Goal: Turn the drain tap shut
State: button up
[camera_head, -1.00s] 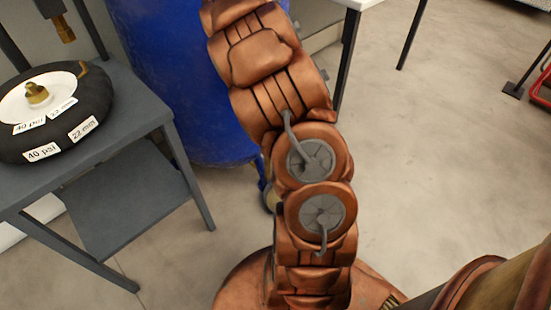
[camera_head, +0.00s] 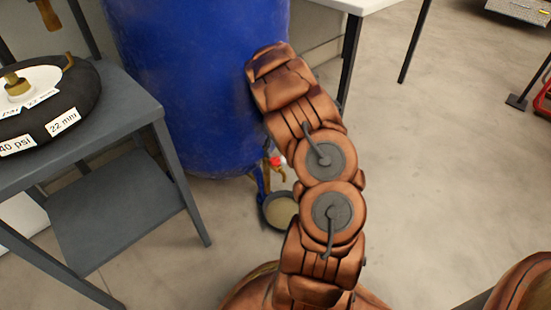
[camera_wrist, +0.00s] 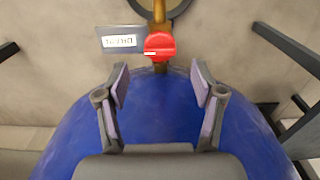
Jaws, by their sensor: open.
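The drain tap's red knob (camera_wrist: 159,46) shows in the wrist view, just beyond my open fingertips and centred between them. It sits on a brass pipe (camera_wrist: 159,11) below the blue tank (camera_wrist: 160,104). In the head view the small red tap (camera_head: 275,161) shows at the foot of the blue tank (camera_head: 200,80), beside my arm. My gripper (camera_wrist: 160,82) is open and empty, its two fingers on either side of the line to the knob. In the head view my arm hides the gripper.
A label plate (camera_wrist: 119,39) is left of the knob. A round pan (camera_head: 279,210) lies on the floor under the tap. A grey table (camera_head: 120,115) with a black tyre (camera_head: 60,115) stands left. A white table (camera_head: 352,5) stands behind.

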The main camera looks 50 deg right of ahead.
aim_at(275, 158)
notch_tip(275, 158, down, 5)
jog(key=shift+r+b, duration=0.1)
jog(key=shift+b, duration=0.55)
jog(key=shift+c, duration=0.3)
jog(key=c, duration=1.1)
